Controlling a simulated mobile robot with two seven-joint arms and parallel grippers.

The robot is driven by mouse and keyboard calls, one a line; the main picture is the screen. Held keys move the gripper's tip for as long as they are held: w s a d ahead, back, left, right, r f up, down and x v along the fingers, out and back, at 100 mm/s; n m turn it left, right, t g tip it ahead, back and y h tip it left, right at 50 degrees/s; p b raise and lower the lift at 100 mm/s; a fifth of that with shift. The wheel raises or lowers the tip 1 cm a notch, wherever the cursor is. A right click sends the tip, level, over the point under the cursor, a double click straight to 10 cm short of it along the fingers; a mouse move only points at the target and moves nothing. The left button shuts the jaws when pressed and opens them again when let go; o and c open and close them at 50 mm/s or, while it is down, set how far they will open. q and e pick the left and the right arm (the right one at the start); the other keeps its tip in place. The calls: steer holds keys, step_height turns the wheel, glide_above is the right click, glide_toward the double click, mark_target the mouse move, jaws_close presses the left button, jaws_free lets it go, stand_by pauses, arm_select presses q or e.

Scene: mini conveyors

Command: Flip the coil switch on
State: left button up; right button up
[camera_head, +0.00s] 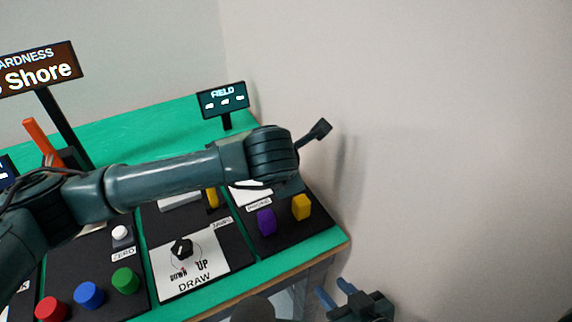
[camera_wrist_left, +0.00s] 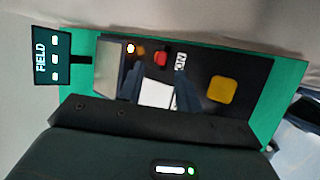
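A black panel with a purple block (camera_head: 266,222) and a yellow block (camera_head: 301,207) sits at the table's right end. I cannot tell which part is the coil switch. My left gripper (camera_wrist_left: 160,95) has its two dark fingers apart over the panel, with nothing between them; my own wrist hides it in the head view. My right gripper (camera_head: 336,291) is open and empty, beyond the table's front right edge.
A FIELD sign (camera_head: 223,99) stands at the back. A black knob (camera_head: 182,248) is on the DRAW panel. Red (camera_head: 51,308), blue (camera_head: 89,295) and green (camera_head: 125,281) buttons are at front left. An orange lever (camera_head: 42,142) stands behind my left arm. A wall is on the right.

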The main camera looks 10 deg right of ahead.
arm_select(q)
steer(key=shift+x, duration=2)
steer(key=shift+c, duration=0.4)
jaws_close()
